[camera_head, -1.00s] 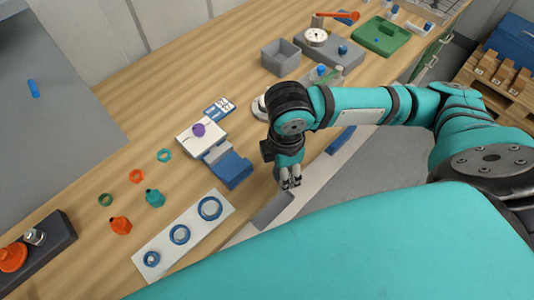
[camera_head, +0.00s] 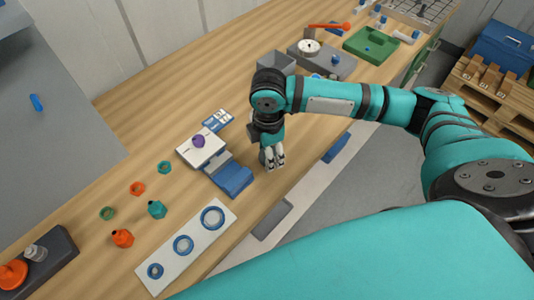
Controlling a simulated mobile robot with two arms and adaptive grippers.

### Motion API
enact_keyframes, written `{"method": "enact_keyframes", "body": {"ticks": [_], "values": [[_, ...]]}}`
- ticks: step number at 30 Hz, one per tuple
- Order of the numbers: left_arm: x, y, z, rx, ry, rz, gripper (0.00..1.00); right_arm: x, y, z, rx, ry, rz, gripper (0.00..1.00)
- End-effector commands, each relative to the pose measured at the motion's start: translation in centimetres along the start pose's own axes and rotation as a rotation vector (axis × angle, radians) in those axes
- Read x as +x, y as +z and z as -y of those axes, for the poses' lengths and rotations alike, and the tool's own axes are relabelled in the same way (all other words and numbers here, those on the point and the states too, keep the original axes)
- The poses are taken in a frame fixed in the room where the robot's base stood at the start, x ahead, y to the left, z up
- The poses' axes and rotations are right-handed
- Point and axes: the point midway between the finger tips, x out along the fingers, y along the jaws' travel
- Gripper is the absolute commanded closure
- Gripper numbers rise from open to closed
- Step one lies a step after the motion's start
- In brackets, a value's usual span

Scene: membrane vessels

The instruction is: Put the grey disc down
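My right gripper (camera_head: 273,165), on the teal arm from the right, points down over the wooden bench (camera_head: 160,85), right of the blue block (camera_head: 231,178). Its fingertips are small and close together; I cannot tell whether they are shut or hold anything. I cannot make out a grey disc clearly; it may be hidden by the arm or fingers. My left gripper is out of view.
A white plate with blue rings (camera_head: 206,239) lies at the front edge. Orange and teal caps (camera_head: 155,209) and rings stand left of it. A white device (camera_head: 202,147), a grey open box (camera_head: 277,62) and a green tray (camera_head: 371,46) are further back.

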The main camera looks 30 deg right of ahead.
Motion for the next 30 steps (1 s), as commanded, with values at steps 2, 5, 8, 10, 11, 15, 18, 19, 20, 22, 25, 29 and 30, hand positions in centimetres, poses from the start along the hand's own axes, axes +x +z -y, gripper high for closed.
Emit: {"method": "enact_keyframes", "body": {"ticks": [2,5,8,10,11,15,18,19,20,22,25,29,30], "values": [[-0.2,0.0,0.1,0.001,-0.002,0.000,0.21,0.0,0.1,-0.8,0.001,0.001,-0.001,0.78],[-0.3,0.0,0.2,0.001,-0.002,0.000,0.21,0.2,0.1,-1.2,0.000,-0.001,0.000,0.78],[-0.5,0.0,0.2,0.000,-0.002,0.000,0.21,1.1,0.2,-1.1,-0.001,-0.004,0.001,0.78],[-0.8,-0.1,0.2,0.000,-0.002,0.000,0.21,2.1,0.2,-1.0,0.000,-0.005,0.002,0.78],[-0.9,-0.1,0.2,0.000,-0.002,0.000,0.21,2.5,0.1,-1.0,0.000,-0.003,0.001,0.78],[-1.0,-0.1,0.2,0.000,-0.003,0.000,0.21,3.7,0.1,-1.1,-0.002,0.000,0.000,0.78],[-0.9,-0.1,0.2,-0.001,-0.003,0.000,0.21,3.7,0.1,-1.1,-0.002,0.001,0.000,0.78],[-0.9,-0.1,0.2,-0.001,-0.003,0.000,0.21,3.7,0.1,-1.1,-0.001,0.001,0.000,0.78],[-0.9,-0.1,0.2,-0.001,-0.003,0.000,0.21,3.7,0.1,-1.1,-0.001,0.001,0.000,0.78],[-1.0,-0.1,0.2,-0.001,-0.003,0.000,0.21,3.8,0.1,-1.1,-0.001,0.000,0.000,0.78],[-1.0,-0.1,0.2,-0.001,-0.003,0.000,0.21,3.9,0.2,-1.1,-0.001,0.000,0.001,0.43],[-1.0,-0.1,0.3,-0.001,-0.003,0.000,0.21,3.9,0.2,-1.1,-0.001,0.000,0.001,0.26],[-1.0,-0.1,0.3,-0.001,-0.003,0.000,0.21,3.9,0.2,-1.1,-0.001,0.000,0.001,0.23]]}}
